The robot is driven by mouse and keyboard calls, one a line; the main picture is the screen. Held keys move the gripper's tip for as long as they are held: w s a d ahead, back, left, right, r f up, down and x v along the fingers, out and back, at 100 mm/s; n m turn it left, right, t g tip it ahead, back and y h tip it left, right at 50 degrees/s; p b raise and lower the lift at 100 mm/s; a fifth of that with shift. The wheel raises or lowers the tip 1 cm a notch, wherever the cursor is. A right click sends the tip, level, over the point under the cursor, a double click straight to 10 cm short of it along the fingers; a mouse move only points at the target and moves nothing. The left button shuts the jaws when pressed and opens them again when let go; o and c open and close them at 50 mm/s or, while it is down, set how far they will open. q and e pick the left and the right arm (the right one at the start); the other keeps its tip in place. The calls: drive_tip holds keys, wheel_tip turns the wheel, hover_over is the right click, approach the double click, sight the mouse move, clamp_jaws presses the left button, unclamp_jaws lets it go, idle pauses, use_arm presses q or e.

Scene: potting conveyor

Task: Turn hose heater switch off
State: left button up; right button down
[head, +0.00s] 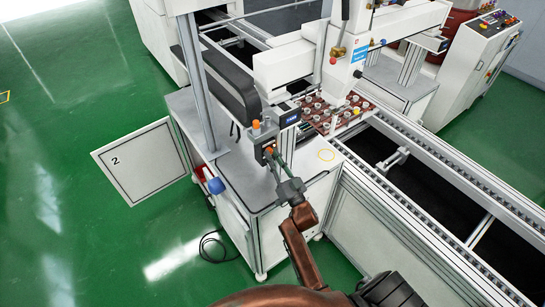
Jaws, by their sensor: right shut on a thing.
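A small grey control box (289,118) with a blue-lit display stands on the light grey bench top; I take it to be the hose heater unit. An orange knob (256,124) stands at its left. Below it, a dark box with an orange part (269,149) faces me; I take this part to be the switch. My right gripper (274,161) reaches up from below, and its fingertips are shut at this orange part. The fingers partly hide it, and its on or off position is too small to tell. My left gripper is not in view.
The bench top (245,187) has bare room around the gripper. A conveyor (440,190) runs along the right. A tray of small parts (330,114) sits under the dispensing machine (350,65). A panel marked 2 (140,160) sticks out left. A black cable lies on the green floor.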

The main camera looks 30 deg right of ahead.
drive_tip(key=shift+d+n+y, duration=0.1)
drive_tip(key=shift+n+y, duration=0.3)
drive_tip(key=shift+n, duration=0.2)
drive_tip(key=n+g+y, duration=0.1)
drive_tip(key=n+y, duration=0.1)
drive_tip(key=n, duration=0.3)
drive_tip(key=n+y, duration=0.3)
drive_tip(key=n, duration=0.2)
drive_tip(key=n+g+y, duration=0.1)
drive_tip(key=n+y, duration=0.1)
drive_tip(key=n, duration=0.3)
drive_tip(key=shift+d+n+g+y, duration=0.3)
drive_tip(key=shift+n, duration=0.1)
drive_tip(key=c, duration=2)
unclamp_jaws()
drive_tip(key=shift+c, duration=0.2)
drive_tip(key=v, duration=1.2)
